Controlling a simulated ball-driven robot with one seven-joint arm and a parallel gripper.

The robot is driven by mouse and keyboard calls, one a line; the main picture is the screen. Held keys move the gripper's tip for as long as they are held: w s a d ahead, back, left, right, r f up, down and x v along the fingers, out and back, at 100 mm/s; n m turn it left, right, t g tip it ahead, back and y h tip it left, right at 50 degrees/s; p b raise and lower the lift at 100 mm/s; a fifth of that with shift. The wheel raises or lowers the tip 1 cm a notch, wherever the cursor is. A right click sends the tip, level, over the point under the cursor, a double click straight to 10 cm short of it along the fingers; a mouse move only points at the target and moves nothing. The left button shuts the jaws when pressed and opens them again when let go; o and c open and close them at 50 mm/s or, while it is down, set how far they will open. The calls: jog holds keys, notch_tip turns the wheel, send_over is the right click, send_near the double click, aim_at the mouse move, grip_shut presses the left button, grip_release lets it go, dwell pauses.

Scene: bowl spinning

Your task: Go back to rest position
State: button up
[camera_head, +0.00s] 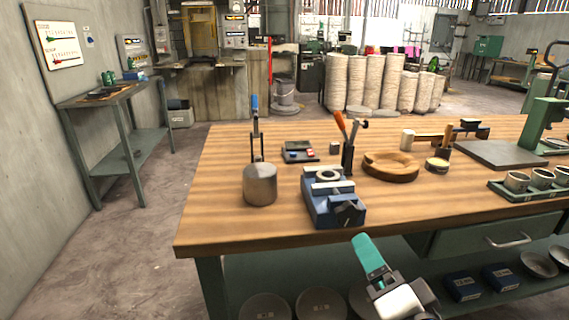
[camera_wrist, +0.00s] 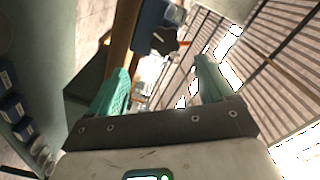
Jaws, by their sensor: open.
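My gripper (camera_head: 368,254) has teal fingers and shows at the bottom of the head view, just in front of the workbench's front edge. In the wrist view my gripper (camera_wrist: 163,85) has its two teal fingers spread wide apart with nothing between them. The workbench (camera_head: 225,225) has a wooden top and a green frame. A blue vise (camera_head: 332,205) with a round metal ring in it stands at the bench's front edge, above and left of my gripper, apart from it. In the wrist view a blue object (camera_wrist: 150,22) beyond the fingers is probably this vise.
A metal cylinder (camera_head: 260,186) stands left of the vise. A round wooden dish (camera_head: 390,174), a tool holder (camera_head: 348,155) and a tray of cups (camera_head: 530,193) are on the bench. Below are a drawer (camera_head: 490,238) and a shelf with discs and blue boxes. Floor at left (camera_head: 120,250) is clear.

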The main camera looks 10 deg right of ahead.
jog(key=s+d+f+n+g+h, duration=0.1)
jog(key=s+d+f+n+g, duration=0.3)
jog(key=f, duration=0.7)
jog(key=s+d+f+n+g, duration=0.1)
jog(key=s+d+f+g, duration=0.2)
jog(key=s+f+g, duration=0.5)
jog(key=s+f+n+g, duration=0.5)
jog(key=s+f+n, duration=0.1)
jog(key=s+f, duration=0.75)
notch_tip(320, 180, up, 14)
jog(key=p, duration=1.3)
jog(key=shift+s+d+r+y+p, duration=0.2)
jog(key=shift+s+d+y+p, duration=0.1)
jog(key=shift+s+y, duration=0.1)
